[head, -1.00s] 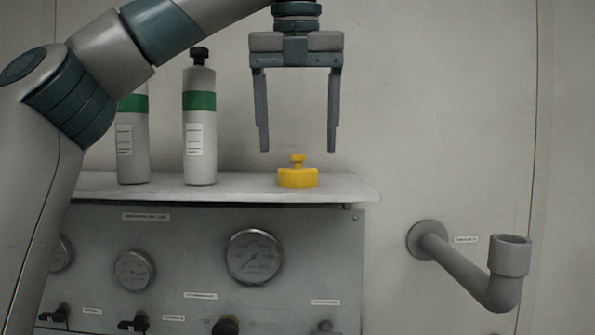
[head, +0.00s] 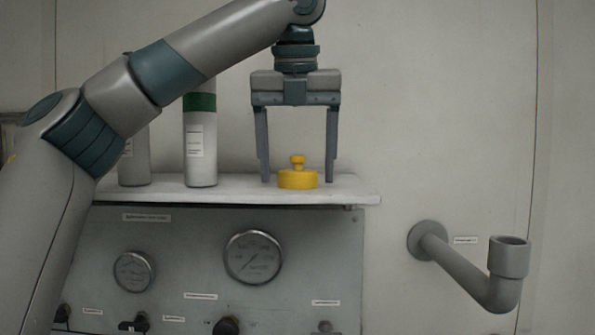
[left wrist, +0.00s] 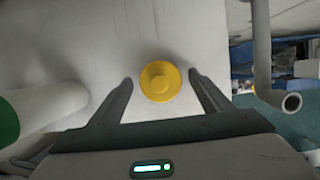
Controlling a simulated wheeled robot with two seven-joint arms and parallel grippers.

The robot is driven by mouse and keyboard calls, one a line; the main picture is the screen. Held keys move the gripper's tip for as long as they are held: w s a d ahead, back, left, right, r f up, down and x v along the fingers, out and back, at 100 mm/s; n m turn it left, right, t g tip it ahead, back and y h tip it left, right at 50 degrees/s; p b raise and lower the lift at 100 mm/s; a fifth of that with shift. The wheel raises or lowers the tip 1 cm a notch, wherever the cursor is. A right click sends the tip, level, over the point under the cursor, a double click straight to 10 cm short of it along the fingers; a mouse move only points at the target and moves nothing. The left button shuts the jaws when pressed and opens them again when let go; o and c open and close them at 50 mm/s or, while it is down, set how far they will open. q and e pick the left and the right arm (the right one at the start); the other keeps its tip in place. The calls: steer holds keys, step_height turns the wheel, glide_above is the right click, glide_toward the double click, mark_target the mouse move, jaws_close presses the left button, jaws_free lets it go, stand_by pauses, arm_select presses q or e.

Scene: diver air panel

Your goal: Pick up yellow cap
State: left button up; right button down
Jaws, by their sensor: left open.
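The yellow cap (head: 297,178), a short disc with a knob on top, sits on the white shelf (head: 235,192) above the gauge panel. My left gripper (head: 298,181) points straight down with its open fingers on either side of the cap, the tips near shelf height. In the left wrist view the cap (left wrist: 160,81) lies between the two fingertips (left wrist: 162,78), with a gap visible on each side. Nothing is held. My right gripper is not in view.
The panel's gauges (head: 253,257) are below. A grey elbow pipe (head: 470,272) juts from the wall at right.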

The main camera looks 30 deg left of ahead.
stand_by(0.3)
arm_select(q)
steer(key=c, duration=1.1)
steer(key=shift+r, duration=0.15)
steer(key=shift+d+r, duration=0.1)
steer(key=shift+r, duration=4.75)
